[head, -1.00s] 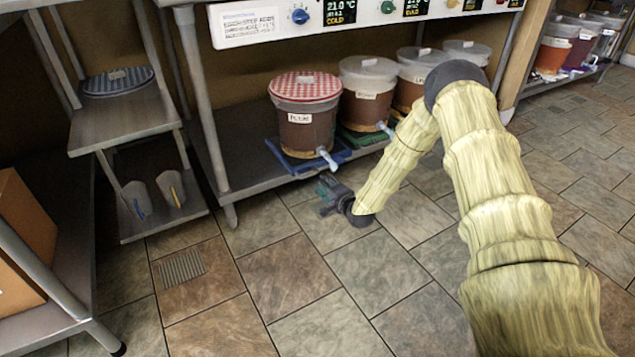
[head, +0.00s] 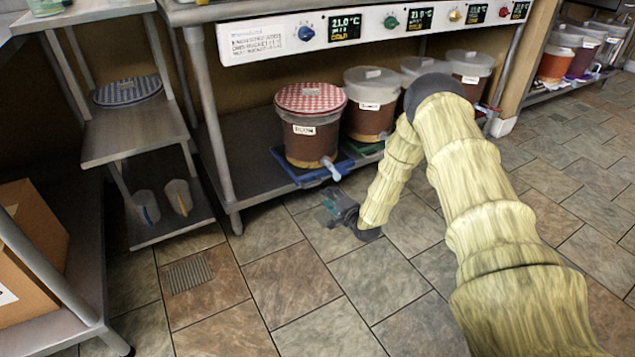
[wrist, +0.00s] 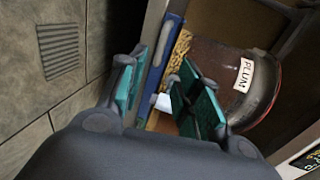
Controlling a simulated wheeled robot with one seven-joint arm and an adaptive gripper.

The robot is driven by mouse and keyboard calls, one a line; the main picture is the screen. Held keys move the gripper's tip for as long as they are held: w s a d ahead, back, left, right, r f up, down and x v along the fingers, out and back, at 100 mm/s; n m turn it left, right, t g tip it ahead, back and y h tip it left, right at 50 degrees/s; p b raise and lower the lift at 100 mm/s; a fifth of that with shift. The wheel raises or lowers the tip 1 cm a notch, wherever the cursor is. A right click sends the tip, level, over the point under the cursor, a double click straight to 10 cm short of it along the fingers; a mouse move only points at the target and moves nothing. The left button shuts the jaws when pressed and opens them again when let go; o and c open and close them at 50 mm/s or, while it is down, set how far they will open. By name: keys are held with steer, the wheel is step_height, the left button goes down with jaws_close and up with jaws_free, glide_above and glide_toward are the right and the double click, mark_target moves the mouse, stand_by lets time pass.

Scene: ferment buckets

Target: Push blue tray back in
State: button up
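A pale spigot (head: 331,169) points out from the bucket over the tray. In the wrist view, the tray (wrist: 172,40) is a blue strip beside the bucket (wrist: 230,80) labelled PLUM, partly hidden by my fingers. My gripper (head: 338,208) is low in front of the shelf, above the floor. In the wrist view my gripper (wrist: 160,97) is open, with the spigot (wrist: 163,102) seen between its teal fingers.
More lidded buckets (head: 371,100) stand to the right on the same shelf, the nearest on a green tray (head: 362,148). A shelf leg (head: 236,222) stands left of the tray. A control panel (head: 370,27) hangs above. The tiled floor in front is clear, with a drain (head: 188,272).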

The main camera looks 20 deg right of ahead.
mark_target(315, 185)
steer(key=shift+b+x, duration=2.5)
steer(key=shift+x, duration=2.95)
jaws_close()
